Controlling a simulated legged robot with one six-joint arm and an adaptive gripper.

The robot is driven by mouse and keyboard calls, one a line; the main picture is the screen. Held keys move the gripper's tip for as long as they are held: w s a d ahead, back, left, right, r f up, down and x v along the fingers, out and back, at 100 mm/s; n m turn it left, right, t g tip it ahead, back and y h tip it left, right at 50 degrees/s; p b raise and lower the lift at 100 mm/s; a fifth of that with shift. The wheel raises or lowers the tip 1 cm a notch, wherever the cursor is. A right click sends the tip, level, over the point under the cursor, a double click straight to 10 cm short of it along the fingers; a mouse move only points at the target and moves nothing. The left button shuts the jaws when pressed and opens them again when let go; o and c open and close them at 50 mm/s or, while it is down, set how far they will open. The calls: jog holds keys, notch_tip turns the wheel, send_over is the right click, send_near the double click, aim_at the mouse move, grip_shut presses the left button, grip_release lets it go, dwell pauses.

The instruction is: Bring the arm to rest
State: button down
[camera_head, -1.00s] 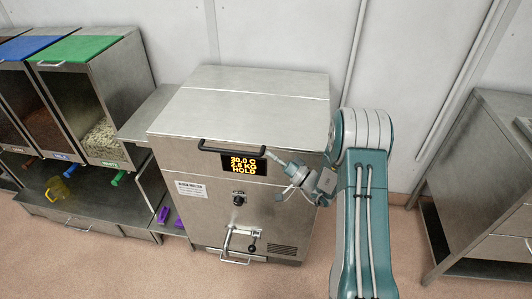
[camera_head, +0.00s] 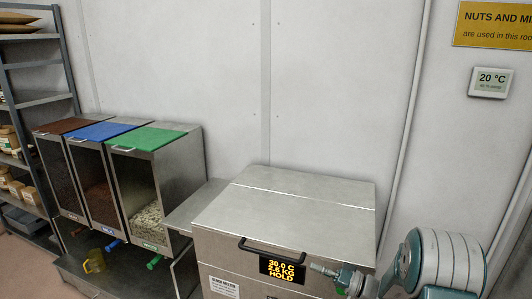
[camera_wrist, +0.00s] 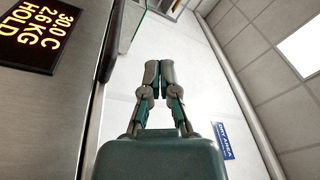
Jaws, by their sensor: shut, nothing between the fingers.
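My gripper (camera_wrist: 151,85) points up in the wrist view, with its two fingers together and nothing between them. In the head view my gripper (camera_head: 326,269) is at the front right of a steel block melter (camera_head: 290,205), close to its front face and near the right end of its dark lid handle. My arm (camera_head: 435,262) is bent beside the melter's right side. The melter's display (camera_head: 282,270) reads 30.0 C, 2.6 KG, HOLD; it also shows in the wrist view (camera_wrist: 38,28). The lid is down.
Several bins with brown, blue and green lids (camera_head: 158,139) stand left of the melter. A yellow jug (camera_head: 94,261) is below them. A shelf rack (camera_head: 40,100) is at far left. A wall thermometer (camera_head: 491,82) and a yellow sign (camera_head: 495,25) hang at right. The wall behind is bare.

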jog(key=s+a+r+n+g+h, duration=0.1)
jog(key=s+a+r+g+h, duration=0.25)
jog(key=s, duration=0.45)
jog(key=s+a+r+n+g+h, duration=0.1)
jog(key=s+a+r+g+h, duration=0.2)
jog(key=s+a+r+g, duration=0.3)
jog(key=s+d+r+m+t+h, duration=0.1)
jog(key=s+d+r+t+h, duration=0.1)
jog(key=s+d+h, duration=0.3)
jog(key=s+d+r+m+t+h, duration=0.2)
jog(key=s+d+t+h, duration=0.2)
jog(key=s, duration=0.6)
jog(key=shift+s+d+r+t+h, duration=0.2)
jog(key=shift+s+d+t+h, duration=0.2)
jog(key=shift+h, duration=0.85)
